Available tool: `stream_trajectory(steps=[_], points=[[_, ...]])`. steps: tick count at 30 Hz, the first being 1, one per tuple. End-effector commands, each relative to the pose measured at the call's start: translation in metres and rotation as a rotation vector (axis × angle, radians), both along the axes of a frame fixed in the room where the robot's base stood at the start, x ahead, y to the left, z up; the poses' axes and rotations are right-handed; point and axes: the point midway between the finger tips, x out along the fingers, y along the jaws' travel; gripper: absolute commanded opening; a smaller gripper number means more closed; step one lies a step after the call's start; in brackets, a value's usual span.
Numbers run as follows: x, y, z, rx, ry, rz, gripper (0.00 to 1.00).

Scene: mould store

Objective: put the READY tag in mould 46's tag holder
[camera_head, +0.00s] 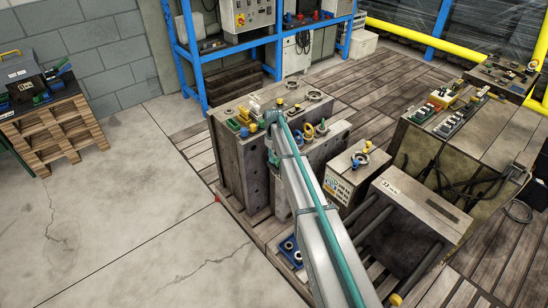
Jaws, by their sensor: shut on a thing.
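My arm (318,225) reaches from the lower edge up to the tall mould blocks in the middle, where its far end (272,118) shows. My gripper cannot be made out; it is hidden beyond the arm or too small to see, and so is anything in it. I cannot see the READY tag. No number 46 or tag holder can be read. The tall grey mould block (232,160) stands left of the arm. A smaller mould block (345,180) with a yellow-and-white label stands right of it. The block in front (425,205) bears a label that seems to read 33.
A large mould (480,160) with cables stands at the right on wooden decking. A blue rack (197,60) and yellow rails (400,32) run along the back. A loaded pallet stack (55,135) stands at the left. The concrete floor (110,220) at left is clear.

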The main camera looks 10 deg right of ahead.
Motion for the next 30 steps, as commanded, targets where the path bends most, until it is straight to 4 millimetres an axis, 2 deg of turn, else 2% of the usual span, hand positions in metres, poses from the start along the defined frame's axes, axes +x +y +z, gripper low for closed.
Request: stream_trajectory(steps=[9, 10, 14, 15, 25, 30], points=[[0.0021, -0.0038, -0.0012, -0.006, -0.004, -0.002, 0.00], [0.0023, -0.0039, -0.0013, -0.006, -0.005, -0.002, 0.24], [0.0022, -0.0038, -0.0012, -0.006, -0.004, -0.002, 0.45], [0.0021, -0.0037, -0.0011, -0.006, -0.004, -0.002, 0.48], [0.0011, -0.0019, -0.0001, -0.003, -0.002, -0.001, 0.48], [0.0007, -0.0017, 0.0077, -0.003, -0.001, -0.001, 0.48]])
